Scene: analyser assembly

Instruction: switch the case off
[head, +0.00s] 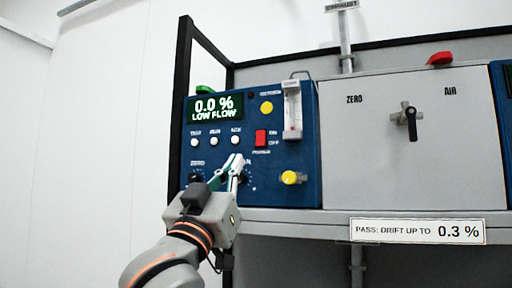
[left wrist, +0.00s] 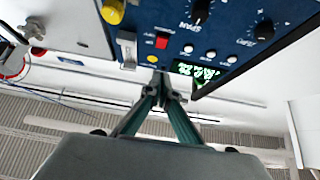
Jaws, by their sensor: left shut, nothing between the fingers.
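The blue analyser case (head: 290,190) stands on a grey shelf. Its display (head: 215,106) is lit and reads 0.0 % LOW FLOW. The red power switch (head: 261,138) sits right of the white buttons, with ON and OFF lettering beside it. The switch also shows in the left wrist view (left wrist: 162,42), where the panel appears upside down. My left gripper (head: 236,161) is shut and empty, in front of the panel, to the lower left of the switch. It partly covers the SPAN knob (head: 242,178). In the left wrist view its fingertips (left wrist: 163,88) are together. My right gripper is out of view.
A flow meter (head: 292,110) and a yellow knob (head: 289,178) are near the switch. A grey panel (head: 370,150) with a black valve handle (head: 409,117) stands to the right. A black frame post (head: 180,110) rises at the case's left. The shelf edge (head: 300,217) runs below.

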